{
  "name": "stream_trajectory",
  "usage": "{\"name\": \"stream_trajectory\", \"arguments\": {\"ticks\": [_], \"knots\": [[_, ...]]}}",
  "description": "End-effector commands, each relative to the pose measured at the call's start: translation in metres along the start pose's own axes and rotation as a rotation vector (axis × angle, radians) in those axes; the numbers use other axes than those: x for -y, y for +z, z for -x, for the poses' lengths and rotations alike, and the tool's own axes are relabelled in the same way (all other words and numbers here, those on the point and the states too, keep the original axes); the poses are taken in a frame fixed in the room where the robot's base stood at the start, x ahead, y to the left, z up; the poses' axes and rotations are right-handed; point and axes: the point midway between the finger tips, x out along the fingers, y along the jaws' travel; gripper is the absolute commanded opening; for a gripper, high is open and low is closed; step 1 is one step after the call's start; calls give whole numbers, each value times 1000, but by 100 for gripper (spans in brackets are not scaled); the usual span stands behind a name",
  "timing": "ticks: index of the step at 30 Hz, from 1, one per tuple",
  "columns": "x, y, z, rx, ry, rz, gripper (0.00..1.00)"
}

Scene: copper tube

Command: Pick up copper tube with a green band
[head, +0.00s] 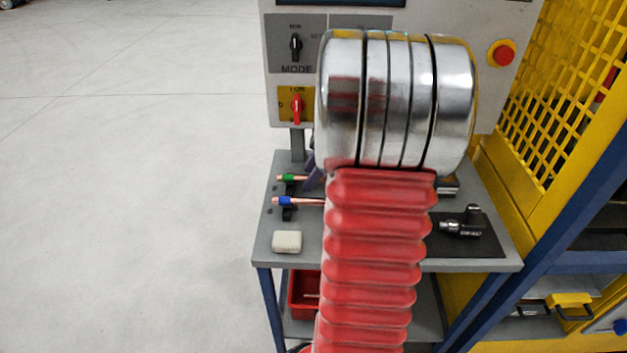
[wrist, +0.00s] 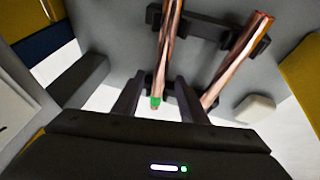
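The copper tube with a green band (head: 291,178) lies on the table's left side in the head view; my arm hides its right part. In the wrist view the tube (wrist: 167,50) runs down the middle, with its green band (wrist: 156,102) near the lower end. My gripper (wrist: 158,84) is open, one finger on each side of this tube in the picture. I see no finger clearly touching it, and I cannot tell the height gap. In the head view my gripper is mostly hidden behind my arm. A second copper tube with a blue band (head: 288,201) lies in front; it is at right in the wrist view (wrist: 238,58).
Both tubes rest on dark holders. A whitish block (head: 287,242) lies at the table's (head: 262,232) front left. A metal fitting (head: 462,222) sits on a black mat at right. A control panel (head: 285,75) stands behind, and a yellow mesh frame (head: 570,90) is at right.

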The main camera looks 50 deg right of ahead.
Motion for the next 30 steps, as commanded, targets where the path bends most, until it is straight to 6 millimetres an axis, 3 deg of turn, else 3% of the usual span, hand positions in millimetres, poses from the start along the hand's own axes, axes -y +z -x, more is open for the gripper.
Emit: {"name": "stream_trajectory", "arguments": {"ticks": [5,21,30], "knots": [[0,0,0,0,0,0,38],[0,0,0,0,-1,1,0],[0,0,0,0,-2,1,0]]}}
